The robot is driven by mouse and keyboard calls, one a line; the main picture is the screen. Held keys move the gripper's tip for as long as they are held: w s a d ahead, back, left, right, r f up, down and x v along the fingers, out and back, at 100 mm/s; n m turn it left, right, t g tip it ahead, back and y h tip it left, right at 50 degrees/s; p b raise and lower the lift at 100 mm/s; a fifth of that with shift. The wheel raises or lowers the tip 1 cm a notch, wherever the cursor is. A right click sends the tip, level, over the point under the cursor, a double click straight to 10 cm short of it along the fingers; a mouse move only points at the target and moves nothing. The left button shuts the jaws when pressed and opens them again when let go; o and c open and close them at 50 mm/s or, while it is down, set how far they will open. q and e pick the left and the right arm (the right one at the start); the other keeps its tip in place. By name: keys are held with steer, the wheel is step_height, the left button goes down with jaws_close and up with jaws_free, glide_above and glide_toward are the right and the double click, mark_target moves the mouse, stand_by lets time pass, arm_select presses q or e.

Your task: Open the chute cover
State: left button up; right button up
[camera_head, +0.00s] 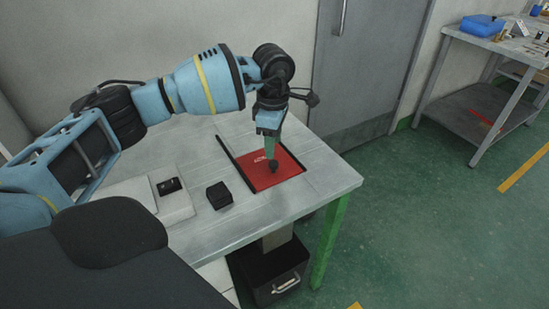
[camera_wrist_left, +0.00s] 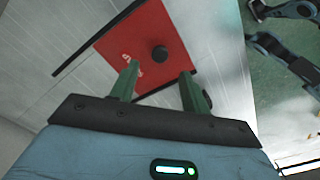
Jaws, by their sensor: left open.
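The chute cover (camera_head: 262,180) is a red plate with white lettering, set in the table top between dark rails. A round black knob (camera_head: 274,166) stands on it. My left gripper (camera_head: 271,157) points down over the cover, close to the knob. In the left wrist view the gripper (camera_wrist_left: 162,85) is open, its two green fingers apart. There the knob (camera_wrist_left: 159,53) lies ahead of the fingertips, roughly between them, with nothing gripped. The red cover (camera_wrist_left: 143,45) fills the space beyond the fingers and looks closed. My right gripper does not show.
A small black block (camera_head: 219,195) and a light tray with a black piece (camera_head: 168,186) are on the table left of the cover. A black bin (camera_head: 275,272) stands below the table. A second table (camera_head: 480,110) with a blue box is at the right.

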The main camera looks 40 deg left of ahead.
mark_target(274, 162)
arm_select(q)
steer(key=shift+f, duration=2.95)
jaws_close()
